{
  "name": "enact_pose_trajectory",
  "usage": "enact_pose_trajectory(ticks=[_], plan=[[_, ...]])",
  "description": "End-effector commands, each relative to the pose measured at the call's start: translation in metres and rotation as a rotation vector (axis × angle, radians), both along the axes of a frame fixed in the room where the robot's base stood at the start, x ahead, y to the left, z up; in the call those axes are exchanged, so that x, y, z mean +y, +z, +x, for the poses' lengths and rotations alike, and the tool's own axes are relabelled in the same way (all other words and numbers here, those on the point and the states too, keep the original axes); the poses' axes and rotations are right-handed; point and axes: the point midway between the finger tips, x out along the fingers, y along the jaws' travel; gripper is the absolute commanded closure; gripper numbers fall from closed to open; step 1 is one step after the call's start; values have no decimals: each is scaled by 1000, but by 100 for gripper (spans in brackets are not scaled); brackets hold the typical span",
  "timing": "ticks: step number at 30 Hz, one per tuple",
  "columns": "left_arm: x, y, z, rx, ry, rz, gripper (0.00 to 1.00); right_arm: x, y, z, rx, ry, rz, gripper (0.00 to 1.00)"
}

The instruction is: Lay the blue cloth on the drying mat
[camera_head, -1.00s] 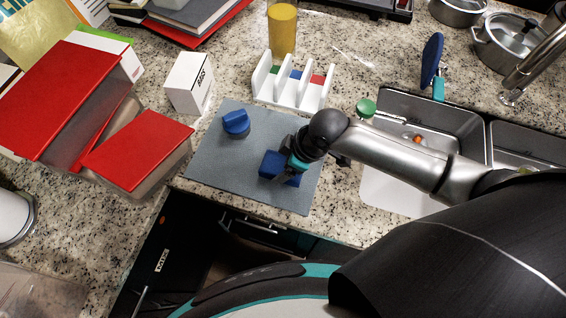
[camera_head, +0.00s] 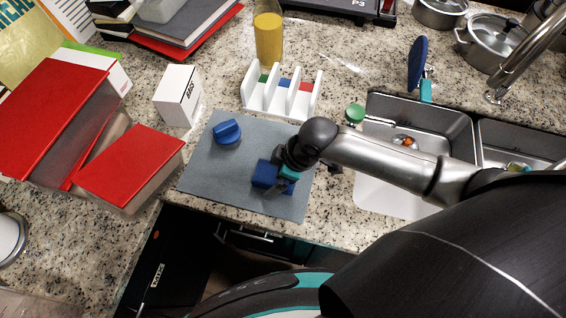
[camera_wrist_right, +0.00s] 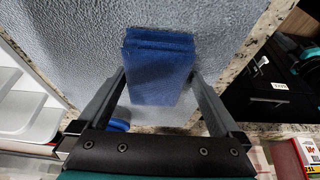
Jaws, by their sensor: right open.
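The blue cloth (camera_head: 265,173) is a folded, block-like bundle lying on the grey drying mat (camera_head: 205,175), near its front right part. In the wrist view the cloth (camera_wrist_right: 158,65) shows between the two fingers, which stand apart on either side of it. My right gripper (camera_head: 280,184) is open at the cloth's right side in the head view. It also shows in the wrist view (camera_wrist_right: 158,78). Whether the fingers touch the cloth is unclear. My left gripper is not in view.
A round blue object (camera_head: 227,131) sits on the mat behind the cloth. A white rack (camera_head: 283,98) and a white box (camera_head: 179,96) stand behind the mat. Red-lidded containers (camera_head: 130,165) are to the left, a sink (camera_head: 440,125) to the right. The mat's left part is bare.

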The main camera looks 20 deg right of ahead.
Motion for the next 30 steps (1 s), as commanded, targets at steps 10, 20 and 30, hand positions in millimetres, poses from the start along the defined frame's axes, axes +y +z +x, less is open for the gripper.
enact_pose_trajectory(ticks=[10, 20, 30], plan=[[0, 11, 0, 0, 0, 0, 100, -21, 56, -9, -11, -2, -2, 0], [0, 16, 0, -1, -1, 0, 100, -38, 104, -19, -11, -4, -2, 0], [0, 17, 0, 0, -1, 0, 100, -40, 113, -21, -10, -5, -1, 0]])
